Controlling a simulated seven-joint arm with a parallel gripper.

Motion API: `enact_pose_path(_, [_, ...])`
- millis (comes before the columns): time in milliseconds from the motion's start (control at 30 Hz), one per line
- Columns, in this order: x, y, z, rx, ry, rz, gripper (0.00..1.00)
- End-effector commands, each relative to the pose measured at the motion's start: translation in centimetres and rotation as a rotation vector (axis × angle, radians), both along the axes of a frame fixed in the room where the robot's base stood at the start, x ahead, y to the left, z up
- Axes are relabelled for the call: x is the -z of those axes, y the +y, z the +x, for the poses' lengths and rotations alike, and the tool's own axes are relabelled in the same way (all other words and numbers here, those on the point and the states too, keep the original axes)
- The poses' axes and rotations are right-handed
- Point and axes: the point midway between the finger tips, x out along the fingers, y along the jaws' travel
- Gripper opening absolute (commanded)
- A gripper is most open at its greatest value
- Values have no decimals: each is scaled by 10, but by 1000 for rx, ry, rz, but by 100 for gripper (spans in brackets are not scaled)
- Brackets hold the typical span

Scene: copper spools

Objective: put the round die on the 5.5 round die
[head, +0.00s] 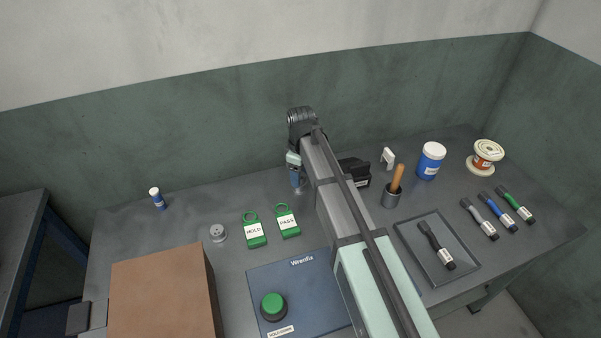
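A small silver round die (218,232) lies flat on the grey bench, left of the green tags. My gripper (298,188) points down at the bench behind the green tags, to the right of this die and farther back. It is small and partly covered by my own arm. A small greyish shape shows at its tips, but I cannot tell whether it is a second die or part of the fingers. I cannot read a 5.5 marking on anything.
Green HOLD (255,232) and PASS (286,221) tags lie in front of my gripper. A brown box (165,295) stands front left and a blue mat (275,275) with a green button (273,306) front centre. A blue bottle (158,199) stands back left.

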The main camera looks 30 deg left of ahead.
Motion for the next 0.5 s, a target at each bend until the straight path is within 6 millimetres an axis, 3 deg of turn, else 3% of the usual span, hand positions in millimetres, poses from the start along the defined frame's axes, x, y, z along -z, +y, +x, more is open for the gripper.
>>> enact_pose_path(333, [-2, 0, 0, 0, 0, 0, 67])
enact_pose_path(500, [-15, 0, 1, 0, -1, 1, 67])
